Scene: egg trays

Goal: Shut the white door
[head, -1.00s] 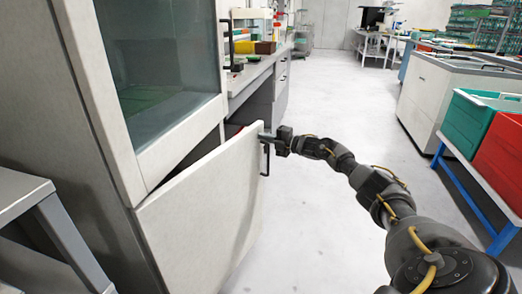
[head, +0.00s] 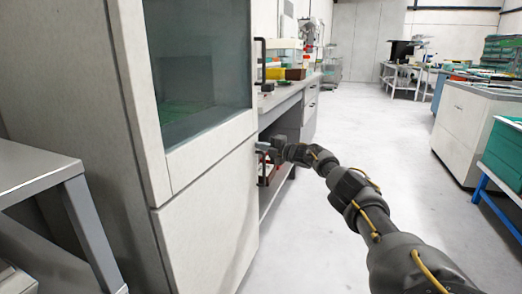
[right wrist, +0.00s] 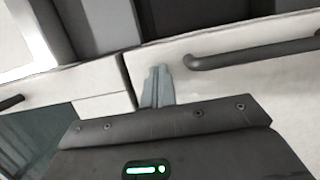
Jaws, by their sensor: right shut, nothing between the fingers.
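The white door (head: 205,232) is the lower panel of the tall white cabinet (head: 88,110), below the glass window. Its top edge lies along the cabinet front with only a thin seam, and it looks about flush. In the right wrist view the white door (right wrist: 220,82) carries a dark bar handle (right wrist: 252,53). My right gripper (head: 263,147) is at the door's top outer corner. Its fingers are shut and empty, and they show in front of the door near the seam in the right wrist view (right wrist: 157,85). I cannot tell whether they touch it. My left gripper is out of view.
A grey metal table (head: 75,165) stands at the left. A workbench (head: 290,95) runs beyond the cabinet, with red items beneath it. A white chest unit (head: 470,130) and a green bin (head: 505,155) stand at the right. The floor between is clear.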

